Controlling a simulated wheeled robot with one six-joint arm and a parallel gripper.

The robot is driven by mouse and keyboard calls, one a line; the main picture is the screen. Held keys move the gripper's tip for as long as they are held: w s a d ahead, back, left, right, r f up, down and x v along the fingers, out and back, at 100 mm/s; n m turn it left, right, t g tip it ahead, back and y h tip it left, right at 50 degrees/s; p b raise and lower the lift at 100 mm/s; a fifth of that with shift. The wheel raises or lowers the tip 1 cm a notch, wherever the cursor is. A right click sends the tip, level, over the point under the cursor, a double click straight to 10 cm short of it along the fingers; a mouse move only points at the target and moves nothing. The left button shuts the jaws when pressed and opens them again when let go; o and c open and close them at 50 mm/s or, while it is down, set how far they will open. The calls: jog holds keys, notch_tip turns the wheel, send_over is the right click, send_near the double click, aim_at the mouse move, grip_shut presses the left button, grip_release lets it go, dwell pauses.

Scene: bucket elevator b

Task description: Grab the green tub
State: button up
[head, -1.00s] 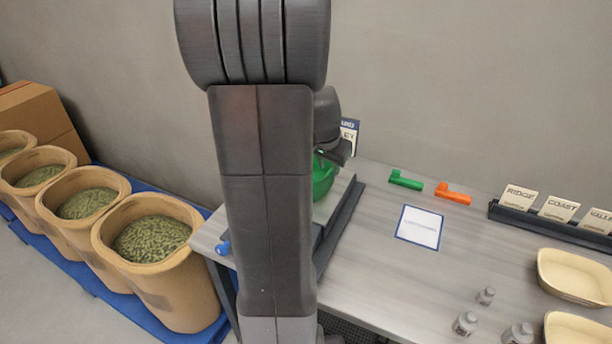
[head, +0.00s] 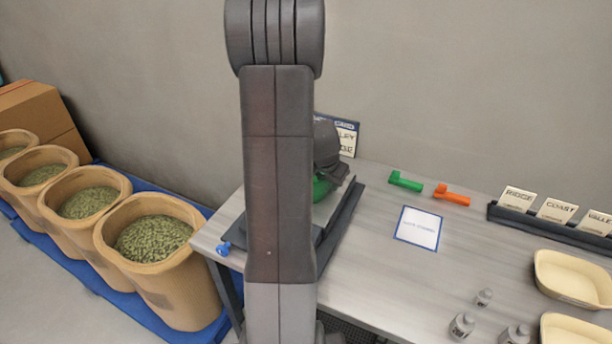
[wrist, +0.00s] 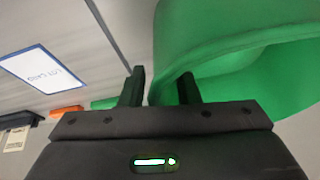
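The green tub (head: 321,187) stands on a grey plate at the left end of the bench, mostly hidden behind my arm in the head view. In the wrist view the tub (wrist: 235,50) is large and close, with its rim curving across the right half. My gripper (wrist: 160,88) is open, its two dark fingers apart. The tub's wall edge lies between the fingers, with the right finger overlapping the tub's inside and the left finger outside. Whether either finger touches the wall I cannot tell.
Green (head: 405,181) and orange (head: 452,195) handled pieces and a white card (head: 418,227) lie on the bench. A rack of labelled cards (head: 550,222), cream trays (head: 572,280) and small grey weights (head: 484,297) are at right. Pellet-filled bins (head: 160,270) stand at left.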

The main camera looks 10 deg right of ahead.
jog(key=shift+c, duration=0.2)
grip_shut()
